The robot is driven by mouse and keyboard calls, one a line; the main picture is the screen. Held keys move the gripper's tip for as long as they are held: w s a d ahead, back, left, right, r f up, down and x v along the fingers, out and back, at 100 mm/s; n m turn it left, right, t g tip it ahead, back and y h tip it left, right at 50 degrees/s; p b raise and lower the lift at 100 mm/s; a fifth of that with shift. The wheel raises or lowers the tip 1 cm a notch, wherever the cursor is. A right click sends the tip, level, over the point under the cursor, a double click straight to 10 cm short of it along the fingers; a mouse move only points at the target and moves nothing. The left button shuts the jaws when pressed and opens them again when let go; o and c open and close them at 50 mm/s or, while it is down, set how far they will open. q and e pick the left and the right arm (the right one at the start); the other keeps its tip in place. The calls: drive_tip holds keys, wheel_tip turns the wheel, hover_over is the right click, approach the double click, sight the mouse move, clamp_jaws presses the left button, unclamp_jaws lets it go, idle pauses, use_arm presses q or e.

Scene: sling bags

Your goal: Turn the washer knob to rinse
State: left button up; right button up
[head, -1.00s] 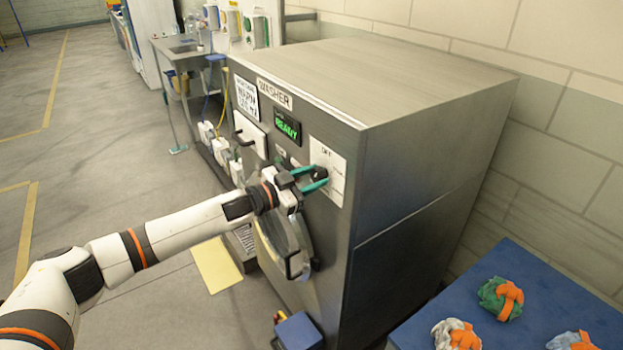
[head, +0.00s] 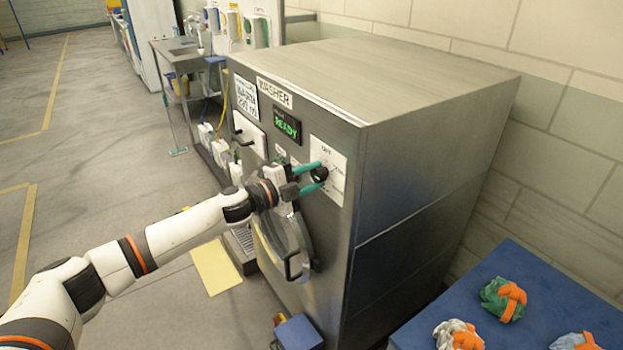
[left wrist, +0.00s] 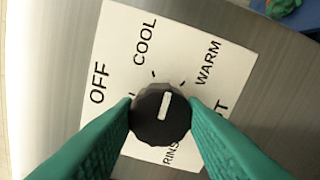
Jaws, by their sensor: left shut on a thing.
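The washer (head: 370,210) stands in the middle of the head view. Its black round knob (head: 319,174) sits on a white label plate (head: 328,150). My left gripper (left wrist: 160,107) is shut on the knob, with one teal finger on each side. In the left wrist view the knob (left wrist: 160,130) has a white pointer line aimed up and slightly right, between COOL and WARM. The plate (left wrist: 118,62) also reads OFF at left and RINS, partly hidden, below the knob. Another word ending in T at right is mostly covered by a finger. My right gripper is out of view.
The washer's green READY display (head: 287,126) is up and left of the knob, and its door handle (head: 297,265) is below. A blue table (head: 420,335) with rolled cloth bundles (head: 503,299) is at lower right.

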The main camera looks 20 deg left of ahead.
use_arm(q)
drive_tip(key=m+b, duration=0.1)
drive_tip(key=m, duration=0.3)
drive_tip(key=shift+f+m, duration=0.1)
drive_tip(key=shift+m, duration=0.2)
drive_tip(key=m+b, duration=0.1)
drive_tip(key=m, duration=0.2)
drive_tip(key=shift+m, duration=0.4)
drive_tip(key=m+b, duration=0.1)
drive_tip(key=m, duration=0.3)
drive_tip(key=m+b, duration=0.1)
drive_tip(key=m, duration=0.3)
drive_tip(key=shift+f+b, duration=0.1)
drive_tip(key=shift+b, duration=0.3)
drive_tip(key=m+b, duration=0.1)
drive_tip(key=m, duration=0.2)
drive_tip(key=shift+m, duration=0.4)
drive_tip(key=m+b, duration=0.2)
drive_tip(key=m, duration=0.1)
drive_tip(key=shift+f+m, duration=0.1)
drive_tip(key=shift+m, duration=0.2)
drive_tip(key=m+b, duration=0.2)
drive_tip(key=m, duration=0.1)
drive_tip(key=shift+b, duration=0.3)
drive_tip(key=shift+m+b, duration=1.35)
drive_tip(key=shift+m, duration=0.55)
